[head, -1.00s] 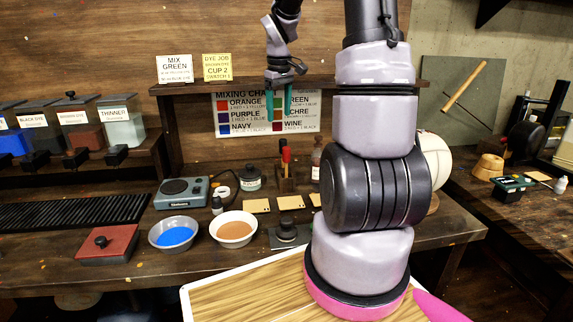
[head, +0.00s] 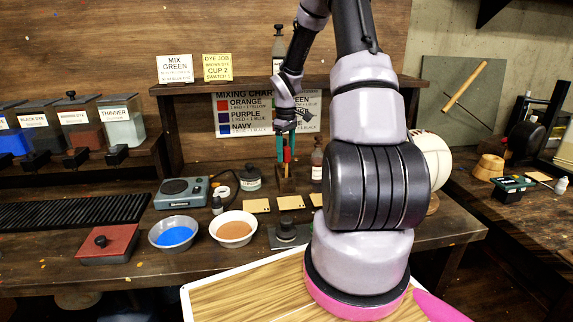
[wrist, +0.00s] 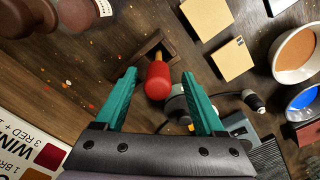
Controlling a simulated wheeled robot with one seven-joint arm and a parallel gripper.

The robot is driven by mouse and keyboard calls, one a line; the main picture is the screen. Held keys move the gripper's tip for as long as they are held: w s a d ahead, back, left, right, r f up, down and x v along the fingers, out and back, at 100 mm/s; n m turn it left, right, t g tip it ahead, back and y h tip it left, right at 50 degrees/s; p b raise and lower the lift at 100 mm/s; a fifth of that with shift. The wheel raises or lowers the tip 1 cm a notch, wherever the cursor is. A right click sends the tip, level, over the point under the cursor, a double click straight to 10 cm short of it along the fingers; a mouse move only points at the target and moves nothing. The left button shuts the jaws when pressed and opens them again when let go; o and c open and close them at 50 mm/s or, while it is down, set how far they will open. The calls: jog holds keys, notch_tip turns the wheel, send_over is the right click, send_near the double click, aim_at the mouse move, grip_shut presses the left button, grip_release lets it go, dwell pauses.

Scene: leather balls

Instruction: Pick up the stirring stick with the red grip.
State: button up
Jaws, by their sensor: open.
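The stirring stick with the red grip (head: 287,155) stands grip-up in a small dark wooden holder (head: 286,186) at the back of the bench. In the wrist view its red grip (wrist: 157,82) shows between my two green fingers, with the holder (wrist: 143,52) beyond it. My gripper (head: 285,157) is pointed down over the holder, also seen from behind in the wrist view (wrist: 159,75). It is open, with gaps on both sides of the grip. How far the fingers reach down along the grip is hard to tell.
A dark bottle (head: 317,165) stands just right of the holder and a dark jar (head: 250,178) to its left. Small tan swatches (head: 291,202), a bowl of brown dye (head: 233,229) and a bowl of blue dye (head: 174,234) are in front. A shelf (head: 200,86) runs behind.

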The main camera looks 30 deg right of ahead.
aim_at(286, 160)
notch_tip(286, 160, down, 4)
jog(key=shift+d+r, duration=0.1)
grip_shut()
